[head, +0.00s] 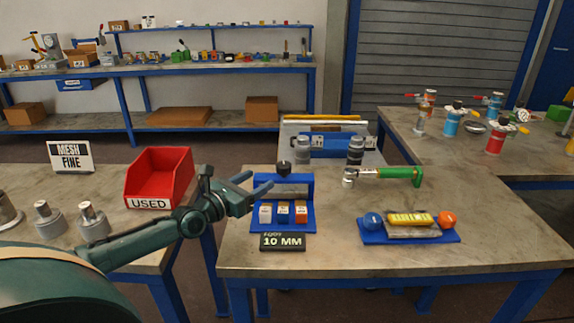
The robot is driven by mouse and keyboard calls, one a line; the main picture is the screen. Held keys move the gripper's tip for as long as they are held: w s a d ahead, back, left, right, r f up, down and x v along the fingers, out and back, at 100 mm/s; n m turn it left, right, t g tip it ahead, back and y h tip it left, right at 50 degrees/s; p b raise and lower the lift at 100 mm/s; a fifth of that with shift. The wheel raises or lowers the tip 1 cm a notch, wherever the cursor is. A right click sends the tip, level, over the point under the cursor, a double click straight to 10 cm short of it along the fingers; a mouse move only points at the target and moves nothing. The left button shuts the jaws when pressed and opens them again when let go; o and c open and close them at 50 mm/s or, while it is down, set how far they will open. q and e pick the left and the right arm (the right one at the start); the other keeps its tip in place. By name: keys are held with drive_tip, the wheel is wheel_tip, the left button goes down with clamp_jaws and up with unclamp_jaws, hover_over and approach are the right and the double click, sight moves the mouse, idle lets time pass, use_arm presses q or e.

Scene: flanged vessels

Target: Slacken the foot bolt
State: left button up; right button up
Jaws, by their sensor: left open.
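No foot bolt can be made out. A black sign reading "10 MM", with a smaller word above that looks like "FOOT" (282,242), lies at the front of the near table. Behind it is a blue holder (266,225) with several small labelled blocks and a black knob (284,168) at its back. A wrench-like tool with a green handle (400,175) and a silver head lies right of the holder. My left gripper (261,180) is open, with nothing between its fingers, near the holder's left back corner. My right gripper is not in view.
A blue tray (375,238) holds a yellow-topped block between blue and orange knobs. A red bin marked USED (158,180) stands left. Flanged vessels (495,138) stand on the right table. The near table's right side is clear.

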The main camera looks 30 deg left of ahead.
sight(279, 168)
use_arm(q)
drive_tip(key=w, duration=0.3)
drive_tip(key=w+d+b, duration=0.1)
drive_tip(key=w, duration=0.2)
drive_tip(key=w+b, duration=0.1)
drive_tip(key=w, duration=0.2)
drive_tip(key=shift+w+d, duration=0.3)
drive_tip(key=shift+w, duration=0.75)
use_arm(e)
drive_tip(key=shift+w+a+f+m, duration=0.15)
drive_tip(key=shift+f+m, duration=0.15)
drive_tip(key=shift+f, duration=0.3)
use_arm(q)
drive_tip(key=c, duration=1)
drive_tip(key=shift+o, duration=0.2)
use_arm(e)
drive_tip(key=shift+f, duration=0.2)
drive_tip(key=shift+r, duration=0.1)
